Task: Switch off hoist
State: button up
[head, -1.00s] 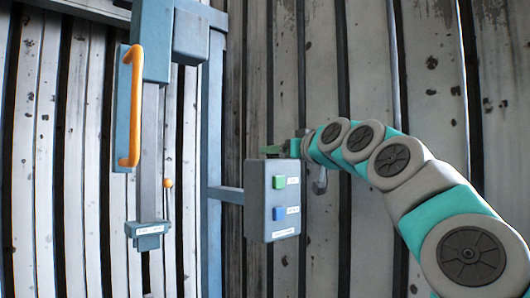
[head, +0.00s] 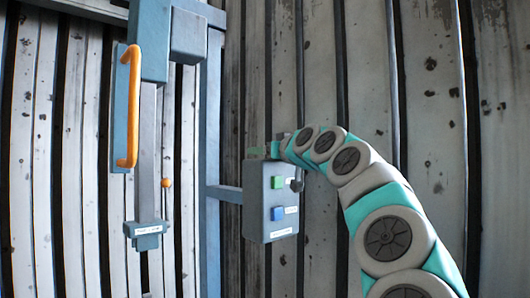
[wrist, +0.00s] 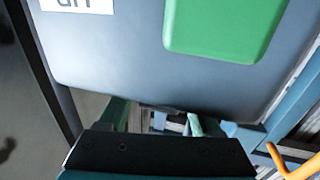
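A grey control box (head: 258,215) stands on a bracket in the head view. In the wrist view the box face fills the top, with the green button (wrist: 225,25) close and a cut-off label (wrist: 77,5) I cannot read surely. My two green fingers (wrist: 157,120) are apart with nothing seen between them; whether they touch the box is unclear.
Left of the box stands a blue-grey post (head: 213,110). Further left is an orange handle (head: 130,105) on a blue plate, beside a vertical rod with a labelled block (head: 147,229). A corrugated, stained wall (head: 365,75) is behind everything.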

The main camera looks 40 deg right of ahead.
grip_shut()
jog(key=shift+a+r+n+y+p, duration=0.15)
jog(key=shift+r+n+y+p, duration=0.2)
jog(key=shift+y+p, duration=0.3)
jog(key=shift+a+f+n+y+p, duration=0.1)
jog(key=shift+n+y+p, duration=0.5)
jog(key=shift+y, duration=0.35)
jog(key=shift+a+f+n+y, duration=0.2)
jog(key=shift+n+y, duration=0.15)
jog(key=shift+y, duration=0.15)
jog(key=shift+o, duration=1.2)
grip_release()
jog(key=shift+s+d, duration=0.1)
